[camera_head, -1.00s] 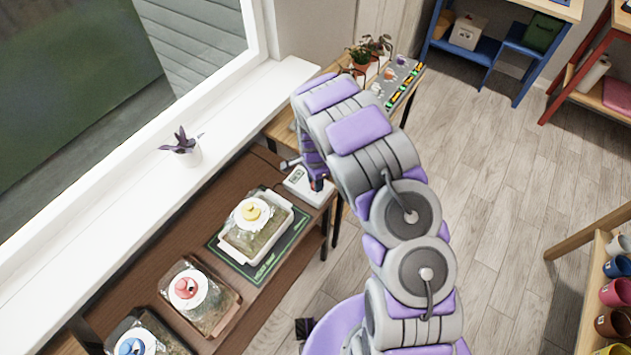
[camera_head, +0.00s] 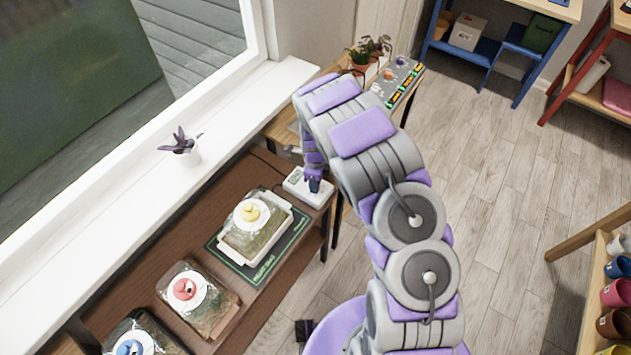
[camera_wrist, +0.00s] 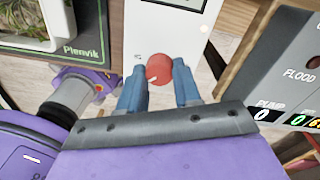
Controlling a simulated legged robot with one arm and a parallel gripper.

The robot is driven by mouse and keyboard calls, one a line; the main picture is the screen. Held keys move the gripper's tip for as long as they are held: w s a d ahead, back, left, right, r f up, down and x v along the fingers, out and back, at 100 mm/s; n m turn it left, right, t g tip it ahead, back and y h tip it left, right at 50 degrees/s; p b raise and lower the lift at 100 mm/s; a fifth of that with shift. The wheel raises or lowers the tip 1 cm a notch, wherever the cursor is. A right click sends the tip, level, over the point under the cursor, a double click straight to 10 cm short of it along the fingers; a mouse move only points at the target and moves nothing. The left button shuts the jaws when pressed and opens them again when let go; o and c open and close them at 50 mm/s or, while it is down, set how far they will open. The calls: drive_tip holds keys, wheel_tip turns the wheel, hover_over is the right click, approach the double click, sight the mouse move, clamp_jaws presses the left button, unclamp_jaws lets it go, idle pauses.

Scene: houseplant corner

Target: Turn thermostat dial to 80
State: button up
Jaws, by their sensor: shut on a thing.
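The thermostat (camera_head: 297,181) is a white box on the brown bench, at the far end past the green mat. In the wrist view, its white face (camera_wrist: 165,22) carries a round red dial (camera_wrist: 159,68) with a small pale mark at its lower left. My gripper (camera_wrist: 159,72) has its two blue-grey fingers on either side of the dial, shut on it. In the head view my gripper (camera_head: 313,184) reaches down onto the thermostat and hides the dial. The number that the dial or display shows cannot be read.
A tray with a yellow-knobbed lid (camera_head: 277,232) stands on the green mat (camera_head: 262,270) beside the thermostat. A red-knobbed tray (camera_head: 222,312) stands nearer. A control panel (camera_wrist: 290,70) lies close on the right in the wrist view. A potted purple plant (camera_head: 190,155) stands on the sill.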

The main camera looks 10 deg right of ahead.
drive_tip(key=shift+w+a+r+m, duration=0.1)
drive_tip(key=shift+w+m, duration=0.05)
drive_tip(key=shift+m, duration=0.15)
drive_tip(key=o, duration=1.1)
drive_tip(key=shift+a, duration=0.1)
drive_tip(key=shift+c, duration=0.2)
wheel_tip(320, 180, up, 17)
drive_tip(key=p, duration=0.3)
drive_tip(key=shift+w, duration=0.3)
